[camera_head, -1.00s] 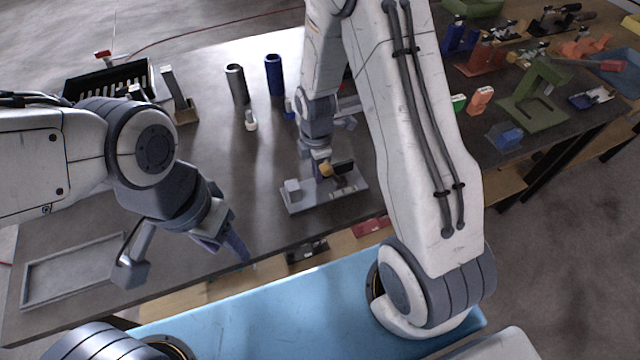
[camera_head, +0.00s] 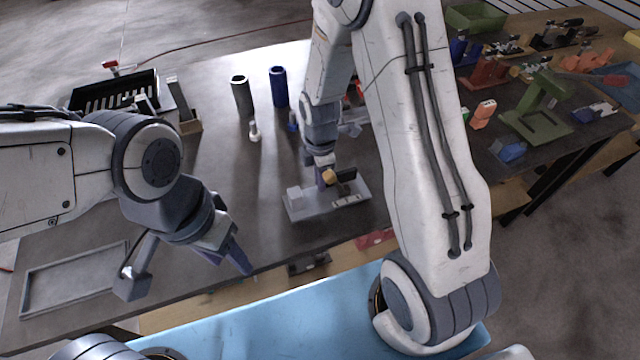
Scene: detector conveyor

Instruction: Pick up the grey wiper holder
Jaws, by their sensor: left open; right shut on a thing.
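The grey wiper holder (camera_head: 300,209) looks like a flat grey plate with a pale block at its left end. An orange-tipped black part shows at its middle. It is near the front edge of the dark table. My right gripper (camera_head: 324,173) comes down from above and is shut on the holder near its middle. The fingertips are small here and partly hidden by the parts around them. I cannot tell for sure whether the plate is clear of the table. My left gripper (camera_head: 234,262) is open and empty over the table's front edge, left of the holder.
A grey cylinder (camera_head: 242,98) and a blue cylinder (camera_head: 279,88) stand behind. A black slotted tray (camera_head: 112,92) is at the back left, an empty grey frame (camera_head: 72,279) at the front left. The right-hand table is crowded with coloured fixtures such as a green stand (camera_head: 540,100).

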